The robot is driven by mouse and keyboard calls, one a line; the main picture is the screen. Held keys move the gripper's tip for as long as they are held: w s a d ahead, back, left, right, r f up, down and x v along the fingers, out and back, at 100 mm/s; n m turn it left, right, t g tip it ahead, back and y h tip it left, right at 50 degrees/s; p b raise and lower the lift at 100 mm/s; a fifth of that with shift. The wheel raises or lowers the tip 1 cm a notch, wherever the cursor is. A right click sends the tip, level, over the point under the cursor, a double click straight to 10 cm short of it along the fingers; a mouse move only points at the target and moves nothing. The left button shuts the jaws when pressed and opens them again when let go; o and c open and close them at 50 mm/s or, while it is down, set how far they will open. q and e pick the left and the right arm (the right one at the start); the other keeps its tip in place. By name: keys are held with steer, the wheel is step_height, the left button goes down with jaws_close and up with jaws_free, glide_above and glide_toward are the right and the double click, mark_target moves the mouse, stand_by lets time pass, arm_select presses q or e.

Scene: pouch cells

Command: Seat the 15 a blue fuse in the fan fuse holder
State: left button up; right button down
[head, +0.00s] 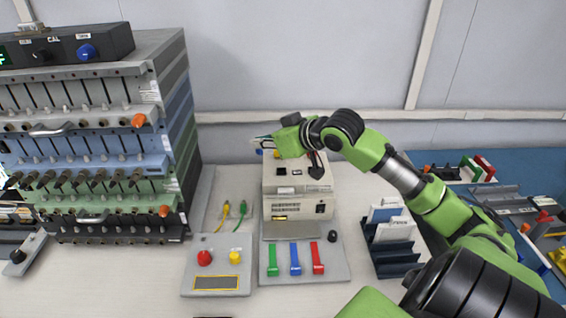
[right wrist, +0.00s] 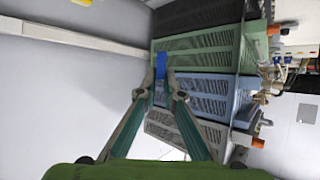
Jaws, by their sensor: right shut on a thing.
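My right gripper (head: 262,139) reaches in from the right and hangs above the back left of a beige box unit (head: 291,209), pointing left. In the right wrist view its two fingers (right wrist: 163,92) are closed on a small blue piece, the blue fuse (right wrist: 161,66), which sticks out past the fingertips. Small dark fittings (head: 281,171) sit on top of the beige unit; I cannot tell whether one is the fan fuse holder. My left gripper is not in view.
A tall rack of modules (head: 110,130) stands at the left. In front are a panel with red and yellow buttons (head: 217,266) and a plate with green, blue and red bars (head: 307,264). A dark card holder (head: 392,258) stands at the right. Yellow and green cables (head: 240,213) lie between.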

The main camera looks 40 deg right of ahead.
steer(key=w+d+f, duration=0.1)
steer(key=d+f, duration=0.1)
steer(key=d, duration=0.1)
steer(key=d+f+p, duration=0.1)
steer(key=d+f, duration=0.2)
steer(key=w+d+f, duration=0.1)
steer(key=d+f, duration=0.2)
steer(key=d, duration=0.1)
steer(key=shift+w+f, duration=0.1)
steer(key=shift+w, duration=0.25)
step_height(320, 180, down, 3)
steer(key=shift+d+p, duration=0.15)
steer(key=shift+p, duration=0.55)
steer(key=shift+f, duration=0.15)
steer(key=shift+f, duration=0.1)
steer(key=shift+f+b, duration=0.4)
steer(key=shift+f, duration=0.05)
steer(key=c, duration=2.2)
jaws_free()
steer(key=shift+r, duration=0.1)
